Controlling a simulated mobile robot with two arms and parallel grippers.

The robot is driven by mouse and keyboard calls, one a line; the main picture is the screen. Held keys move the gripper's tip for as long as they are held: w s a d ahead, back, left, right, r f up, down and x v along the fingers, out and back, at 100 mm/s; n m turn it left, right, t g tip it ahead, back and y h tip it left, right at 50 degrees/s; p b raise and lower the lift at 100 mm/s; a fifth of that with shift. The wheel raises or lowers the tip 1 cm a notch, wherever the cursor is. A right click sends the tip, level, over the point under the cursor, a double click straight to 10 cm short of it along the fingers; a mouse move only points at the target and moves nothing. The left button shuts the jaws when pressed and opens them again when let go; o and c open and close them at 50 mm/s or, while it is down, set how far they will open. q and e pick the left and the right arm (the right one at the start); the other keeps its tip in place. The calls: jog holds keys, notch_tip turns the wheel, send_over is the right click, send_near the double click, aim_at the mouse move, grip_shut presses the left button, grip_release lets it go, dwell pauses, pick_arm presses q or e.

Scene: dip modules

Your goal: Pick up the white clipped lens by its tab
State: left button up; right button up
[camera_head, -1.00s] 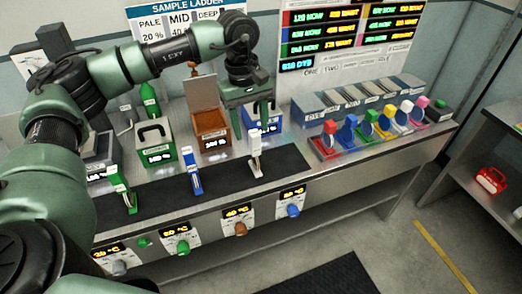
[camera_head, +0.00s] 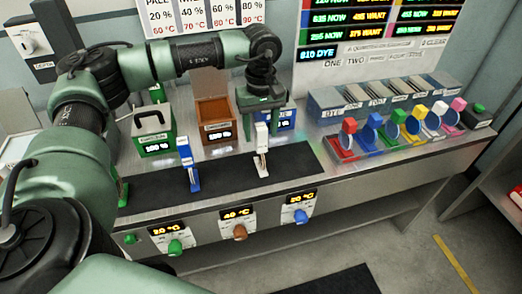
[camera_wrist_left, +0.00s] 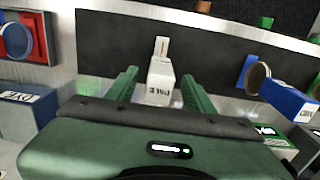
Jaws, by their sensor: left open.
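The white clipped lens (camera_head: 261,150) stands upright on the dark mat (camera_head: 222,185) of the bench, its white tab on top. In the left wrist view its tab (camera_wrist_left: 161,84), marked "PALE", shows between my fingers, with a gap on both sides. My left gripper (camera_head: 265,116) is open, pointing down just behind and above the tab. Its two green fingers (camera_wrist_left: 159,84) also show in the left wrist view, and nothing is held. My right gripper is not in view.
A blue clipped lens (camera_head: 188,165) stands on the mat to the left. A green box (camera_head: 153,135), a brown box (camera_head: 215,130) and a blue box (camera_head: 284,120) stand behind. Coloured lens stands (camera_head: 372,132) line the right. The mat right of the white lens is clear.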

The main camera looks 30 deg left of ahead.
aim_at(261, 140)
pick_arm(q)
jog(key=shift+w+f+p, duration=0.1)
jog(key=shift+f+p, duration=0.35)
jog(key=shift+f, duration=1.55)
grip_shut()
jog(key=shift+r, duration=0.15)
